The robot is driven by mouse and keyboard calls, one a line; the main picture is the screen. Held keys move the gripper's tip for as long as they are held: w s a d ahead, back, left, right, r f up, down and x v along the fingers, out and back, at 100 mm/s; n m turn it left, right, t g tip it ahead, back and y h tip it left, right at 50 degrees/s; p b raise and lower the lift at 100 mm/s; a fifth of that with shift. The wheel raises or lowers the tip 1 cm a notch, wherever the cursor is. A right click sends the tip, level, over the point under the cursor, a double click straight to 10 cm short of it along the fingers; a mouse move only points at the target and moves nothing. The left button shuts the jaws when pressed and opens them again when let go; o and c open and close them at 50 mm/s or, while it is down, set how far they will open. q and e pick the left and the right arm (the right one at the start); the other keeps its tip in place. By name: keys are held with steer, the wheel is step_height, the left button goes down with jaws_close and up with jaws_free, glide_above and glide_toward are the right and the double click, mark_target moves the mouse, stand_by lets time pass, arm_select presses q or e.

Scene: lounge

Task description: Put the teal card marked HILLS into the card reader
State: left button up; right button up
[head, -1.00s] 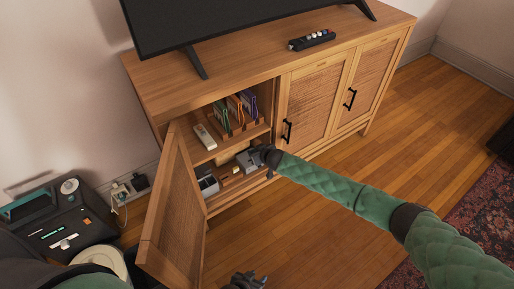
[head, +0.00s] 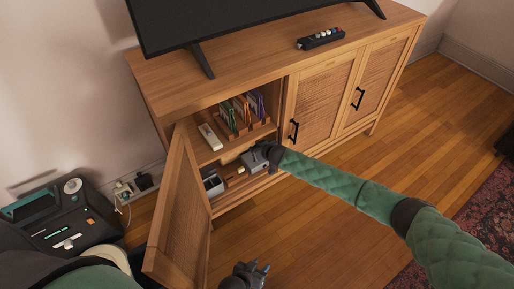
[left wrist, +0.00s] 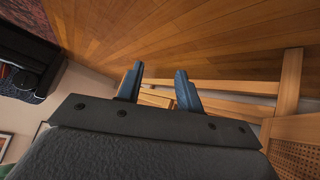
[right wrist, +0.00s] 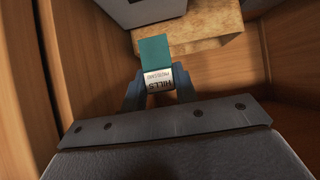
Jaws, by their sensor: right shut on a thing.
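The teal card marked HILLS (right wrist: 155,50) is between the fingers of my right gripper (right wrist: 158,80), its white label at the fingers and its plain teal end pointing away. A pale grey box (right wrist: 150,12), which looks like the card reader, stands just beyond the card on a light wooden block. Whether the card touches it I cannot tell. In the head view my right gripper (head: 268,152) is at the lower shelf, beside the grey box (head: 254,162); the card is hidden there. My left gripper (head: 247,272) is low in front of the cabinet, open and empty in the left wrist view (left wrist: 158,85).
The cabinet's open door (head: 178,215) stands left of my right arm. The upper shelf holds a rack of cards (head: 240,112) and a pale remote-like object (head: 210,136). Another grey container (head: 212,184) is on the lower shelf. Side walls are close around my right gripper.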

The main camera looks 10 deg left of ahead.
steer(key=shift+f+b, duration=0.55)
steer(key=shift+f, duration=0.2)
steer(key=shift+f+b, duration=0.2)
steer(key=shift+b, duration=0.2)
steer(key=shift+f+b, duration=0.3)
steer(key=shift+b, duration=0.05)
steer(key=shift+f, duration=0.5)
arm_select(q)
steer(key=w+r+t+h, duration=0.1)
steer(key=w+r+t, duration=0.4)
steer(key=r, duration=0.8)
steer(key=w+d+r+t+h, duration=0.1)
steer(key=w+r+t, duration=0.4)
steer(key=r, duration=0.8)
steer(key=w, duration=0.3)
steer(key=shift+w+r, duration=0.15)
steer(key=shift+r, duration=0.1)
stand_by(1.3)
steer(key=shift+d+r, duration=0.1)
arm_select(e)
steer(key=shift+f, duration=0.25)
arm_select(q)
steer(key=shift+f+b, duration=0.35)
steer(key=shift+b, duration=0.15)
arm_select(e)
steer(key=shift+f, duration=0.7)
